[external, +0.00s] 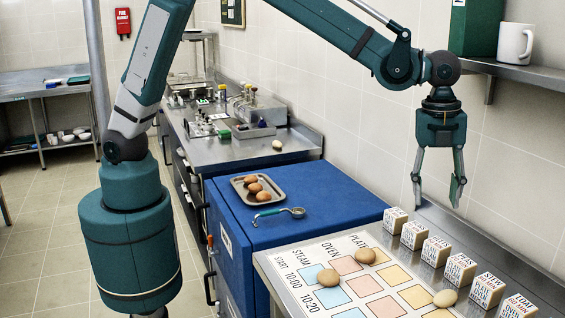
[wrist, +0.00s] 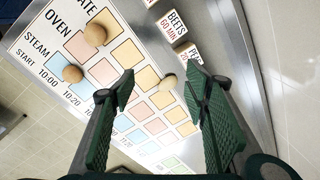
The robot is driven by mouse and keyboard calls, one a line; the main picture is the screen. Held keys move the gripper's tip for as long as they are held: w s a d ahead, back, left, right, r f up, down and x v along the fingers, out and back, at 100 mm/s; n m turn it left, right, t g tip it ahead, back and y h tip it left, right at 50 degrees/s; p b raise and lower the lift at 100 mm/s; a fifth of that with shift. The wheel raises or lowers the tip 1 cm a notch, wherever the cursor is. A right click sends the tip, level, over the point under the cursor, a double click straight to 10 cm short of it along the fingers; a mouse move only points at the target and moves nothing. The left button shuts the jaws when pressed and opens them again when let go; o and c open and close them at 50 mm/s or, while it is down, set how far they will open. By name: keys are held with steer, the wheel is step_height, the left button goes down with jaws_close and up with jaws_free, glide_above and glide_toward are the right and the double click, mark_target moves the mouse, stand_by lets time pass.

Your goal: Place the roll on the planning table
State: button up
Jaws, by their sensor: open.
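The planning table (external: 268,262) has a metal top with a printed grid chart, and it also shows in the wrist view (wrist: 170,12). Three pale tan rolls lie on the chart: one near the back (external: 366,255), one at the left (external: 328,278) and one at the right (external: 445,298). The wrist view shows them too (wrist: 96,34), (wrist: 72,74), (wrist: 168,81). Another pale round piece (external: 278,145) lies on the far steel counter. I cannot tell which one the task names. My gripper (external: 436,195) is open and empty, pointing down above the table's back edge; its fingers show in the wrist view (wrist: 158,80).
Labelled blocks (external: 435,251) stand in a row along the table's wall side. A shelf with a white mug (external: 515,43) is at upper right.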

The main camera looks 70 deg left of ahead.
steer(key=s+a+r+n+t, duration=0.1)
steer(key=s+a+r+n, duration=0.3)
steer(key=a, duration=0.6)
steer(key=s+a+r+n+t, duration=0.1)
steer(key=a+r+n, duration=0.35)
steer(key=a, duration=0.65)
steer(key=s+a+r+n+t, duration=0.1)
steer(key=s+a+r+n, duration=0.3)
steer(key=a, duration=0.6)
steer(key=s+a+f+n+t, duration=0.2)
steer(key=s+a+n, duration=1)
steer(key=s+a, duration=0.6)
steer(key=a+t, duration=0.1)
steer(key=a, duration=0.3)
steer(key=shift+s+f+y, duration=0.15)
steer(key=shift+s+y, duration=0.05)
steer(key=shift+y, duration=0.1)
